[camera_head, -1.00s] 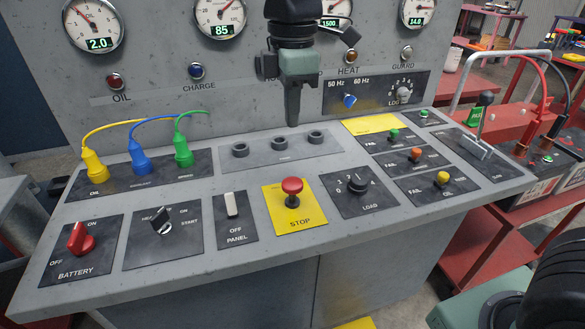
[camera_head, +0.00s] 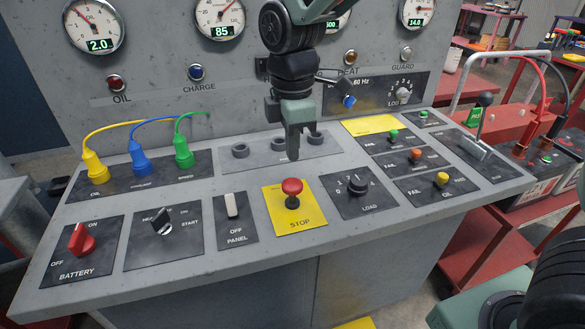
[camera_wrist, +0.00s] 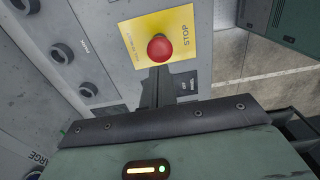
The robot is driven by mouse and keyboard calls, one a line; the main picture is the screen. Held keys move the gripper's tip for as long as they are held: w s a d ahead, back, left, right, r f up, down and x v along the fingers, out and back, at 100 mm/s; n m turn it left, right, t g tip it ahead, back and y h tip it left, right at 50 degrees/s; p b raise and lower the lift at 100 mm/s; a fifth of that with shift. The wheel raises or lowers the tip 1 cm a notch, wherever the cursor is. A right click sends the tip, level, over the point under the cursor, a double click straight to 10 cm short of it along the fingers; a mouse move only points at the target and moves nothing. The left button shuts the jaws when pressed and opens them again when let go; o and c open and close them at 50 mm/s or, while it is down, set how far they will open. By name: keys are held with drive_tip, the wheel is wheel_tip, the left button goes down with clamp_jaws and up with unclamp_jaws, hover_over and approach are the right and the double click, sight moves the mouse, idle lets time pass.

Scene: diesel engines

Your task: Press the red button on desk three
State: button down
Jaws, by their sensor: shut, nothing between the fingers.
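The red button (camera_head: 292,188) is a mushroom-shaped knob on a yellow plate (camera_head: 313,215) marked STOP, on the sloped desk of the grey console. It stands up from the plate. My gripper (camera_head: 293,157) is shut and empty, pointing down above the desk, just behind the button in the head view. In the wrist view the red button (camera_wrist: 160,47) shows just beyond the tip of my gripper (camera_wrist: 158,72). Finger and button look apart, though the exact gap cannot be told.
A PANEL switch (camera_head: 231,205) is left of the button and a LOAD knob (camera_head: 357,185) is right. Empty round sockets (camera_head: 278,143) lie behind. Yellow, blue and green plugs (camera_head: 184,155) with cables stand at the left. A lever (camera_head: 481,120) rises at the right.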

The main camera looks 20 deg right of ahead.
sight(293, 183)
wheel_tip(293, 183, down, 6)
drive_tip(key=shift+f, duration=0.1)
idle(0.4)
wheel_tip(293, 183, down, 3)
drive_tip(key=shift+r+b, duration=0.2)
drive_tip(key=shift+b, duration=0.2)
drive_tip(key=shift+s, duration=0.1)
wheel_tip(293, 183, up, 6)
drive_tip(key=p, duration=0.5)
drive_tip(key=shift+f, duration=0.25)
wheel_tip(293, 183, up, 9)
drive_tip(key=b, duration=0.2)
